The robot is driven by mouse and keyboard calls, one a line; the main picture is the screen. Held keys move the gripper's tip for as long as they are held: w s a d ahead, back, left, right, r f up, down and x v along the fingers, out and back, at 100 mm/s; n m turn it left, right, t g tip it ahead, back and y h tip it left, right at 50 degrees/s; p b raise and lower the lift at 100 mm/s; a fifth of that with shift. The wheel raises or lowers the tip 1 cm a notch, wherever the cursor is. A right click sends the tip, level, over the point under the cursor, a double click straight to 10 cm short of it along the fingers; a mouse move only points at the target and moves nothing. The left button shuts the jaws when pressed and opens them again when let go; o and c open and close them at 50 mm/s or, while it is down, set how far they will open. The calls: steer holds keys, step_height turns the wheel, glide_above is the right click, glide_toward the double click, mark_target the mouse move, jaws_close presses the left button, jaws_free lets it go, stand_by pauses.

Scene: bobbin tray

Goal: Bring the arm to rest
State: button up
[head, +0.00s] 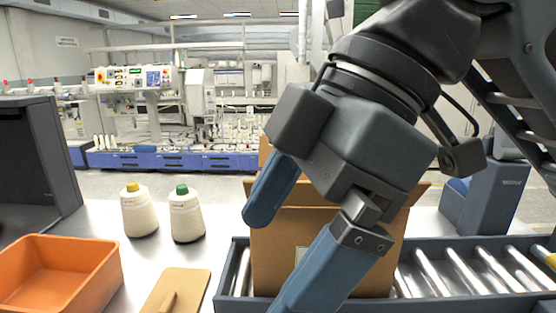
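My gripper (274,258) hangs in the right half of the head view, large and close to the camera. Its two blue fingers are spread wide apart with nothing between them. It is in front of an open cardboard box (275,250) and hides much of it. I cannot tell how far the fingers are from the box. The lower fingertip runs to the bottom edge of the picture.
The box stands on a roller conveyor (470,272). Left of it are a tan board with a handle (188,287), a yellow-topped cone (139,215), a green-topped cone (186,219), an orange tray (98,283) and a dark grey housing (62,165). Bare table lies between them.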

steer(key=w+a+f+m+t+y+b, duration=0.2)
steer(key=w+a+m+t+y, duration=0.45)
steer(key=y, duration=0.55)
steer(key=s+d+f+m+t+h+b, duration=0.1)
steer(key=d+f+m+t+h, duration=0.35)
steer(key=f+m, duration=0.4)
steer(key=s+d+f+m+t+h+b, duration=0.1)
steer(key=d+f+m+t+h, duration=0.3)
steer(key=d+f+m+t, duration=0.4)
steer(key=s+d+f+m+g+h+b, duration=0.1)
steer(key=s+d+f+h, duration=0.3)
steer(key=s+f, duration=0.3)
steer(key=s+d+f+m+g+h, duration=0.1)
steer(key=s+d+f+h, duration=0.3)
steer(key=s+f, duration=0.3)
steer(key=s+d+n+g+h+b, duration=0.1)
steer(key=s+d+n, duration=0.3)
steer(key=s, duration=1)
steer(key=d, duration=0.3)
steer(key=shift+s+f, duration=0.3)
steer(key=shift+s, duration=0.1)
